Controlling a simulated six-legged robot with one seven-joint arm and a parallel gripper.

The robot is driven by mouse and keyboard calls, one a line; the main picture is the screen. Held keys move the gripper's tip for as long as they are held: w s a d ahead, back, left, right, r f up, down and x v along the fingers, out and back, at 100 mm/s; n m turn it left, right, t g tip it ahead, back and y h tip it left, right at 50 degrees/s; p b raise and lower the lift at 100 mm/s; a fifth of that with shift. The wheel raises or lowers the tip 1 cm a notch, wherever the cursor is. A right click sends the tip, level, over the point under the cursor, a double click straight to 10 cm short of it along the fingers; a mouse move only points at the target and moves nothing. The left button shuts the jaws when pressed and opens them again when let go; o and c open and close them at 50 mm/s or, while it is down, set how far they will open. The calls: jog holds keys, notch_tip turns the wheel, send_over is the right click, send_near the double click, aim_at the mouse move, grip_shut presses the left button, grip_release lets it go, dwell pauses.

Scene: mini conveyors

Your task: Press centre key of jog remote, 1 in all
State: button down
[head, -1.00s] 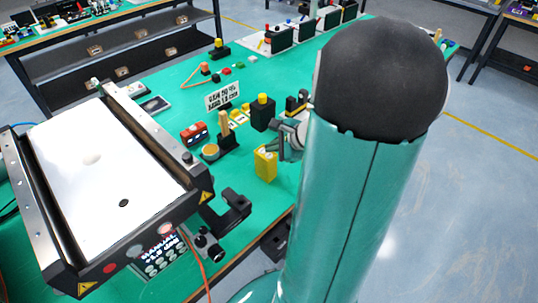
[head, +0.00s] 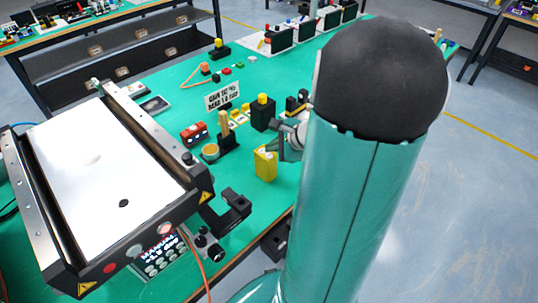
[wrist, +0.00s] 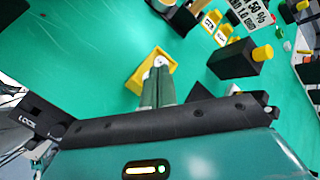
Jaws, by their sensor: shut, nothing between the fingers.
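The jog remote appears to be the yellow box (head: 265,165) on the green table, right of the conveyor. It also shows in the wrist view (wrist: 138,80), with a small pale round spot near its upper middle. My gripper (wrist: 160,68) is shut and empty, with its fingertips over the yellow box near that spot. The fingertips partly cover the box's face, and I cannot tell whether they touch it. In the head view my arm hides most of the gripper.
A conveyor (head: 172,188) with a white belt and control panel (head: 160,254) stands at left. A black block with a yellow button (head: 263,112), a round orange-topped item (head: 210,152) and a sign (head: 222,97) stand behind the remote.

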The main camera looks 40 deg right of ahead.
jog(key=shift+f, duration=0.1)
jog(key=shift+f, duration=0.35)
jog(key=shift+f, duration=0.4)
dwell(0.6)
dwell(0.3)
jog(key=shift+r, duration=0.85)
jog(key=shift+r, duration=2.5)
